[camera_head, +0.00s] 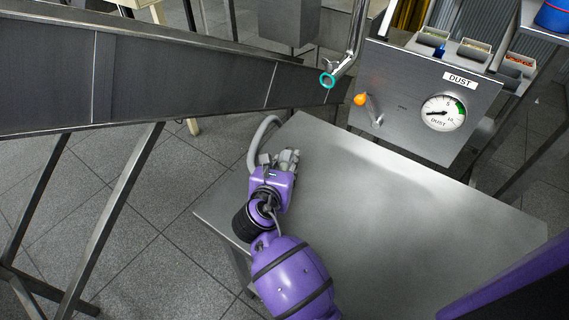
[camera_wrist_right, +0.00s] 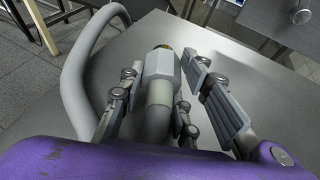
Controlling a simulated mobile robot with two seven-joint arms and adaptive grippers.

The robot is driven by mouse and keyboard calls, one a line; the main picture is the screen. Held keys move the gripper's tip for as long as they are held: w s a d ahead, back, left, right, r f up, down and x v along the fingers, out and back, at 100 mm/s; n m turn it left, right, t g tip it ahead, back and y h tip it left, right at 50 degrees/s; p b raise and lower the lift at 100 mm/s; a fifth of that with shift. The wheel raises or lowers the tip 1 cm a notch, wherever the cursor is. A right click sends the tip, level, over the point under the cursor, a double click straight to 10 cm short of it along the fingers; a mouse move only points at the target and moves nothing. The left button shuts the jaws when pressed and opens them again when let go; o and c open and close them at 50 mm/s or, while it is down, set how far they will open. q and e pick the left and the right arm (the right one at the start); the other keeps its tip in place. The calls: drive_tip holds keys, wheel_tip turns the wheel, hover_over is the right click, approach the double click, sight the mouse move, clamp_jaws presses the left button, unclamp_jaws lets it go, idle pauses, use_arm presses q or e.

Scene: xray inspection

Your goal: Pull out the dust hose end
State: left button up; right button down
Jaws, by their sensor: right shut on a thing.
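My right gripper (camera_head: 287,160) is over the left part of the steel table. In the wrist view, its fingers (camera_wrist_right: 163,78) are shut around the dust hose end (camera_wrist_right: 158,76), a pale grey collar with a brass-coloured tip. The tip points away from my wrist, over the tabletop. The grey hose (camera_wrist_right: 77,75) loops at the left of the gripper. The hose loop (camera_head: 252,143) also shows in the head view at the table's left edge. The hose end itself is mostly hidden by the fingers there. My left gripper is out of view.
The steel table (camera_head: 400,215) is bare right of the gripper. Behind it are a DUST panel (camera_head: 400,85) with a gauge (camera_head: 443,112), an orange-knobbed lever (camera_head: 361,99), and a pipe with a teal ring (camera_head: 327,80). A sloped metal chute (camera_head: 150,75) stands at left.

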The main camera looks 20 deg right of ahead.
drive_tip(key=shift+s+f, duration=0.2)
drive_tip(key=shift+f, duration=0.4)
drive_tip(key=shift+s+f, duration=0.2)
drive_tip(key=shift+f, duration=0.4)
drive_tip(key=c, duration=1.6)
unclamp_jaws()
drive_tip(key=shift+f, duration=0.1)
drive_tip(key=o, duration=0.4)
drive_tip(key=shift+w+f, duration=0.1)
drive_tip(key=shift+w, duration=0.05)
drive_tip(key=shift+d+g, duration=0.1)
drive_tip(key=shift+g, duration=0.2)
drive_tip(key=shift+t, duration=0.4)
drive_tip(key=s+a+r, duration=0.3)
drive_tip(key=s+r, duration=0.1)
drive_tip(key=s, duration=0.1)
drive_tip(key=shift+a+r, duration=0.25)
drive_tip(key=shift+a, duration=0.15)
drive_tip(key=shift+r, duration=0.3)
drive_tip(key=shift+r, duration=0.1)
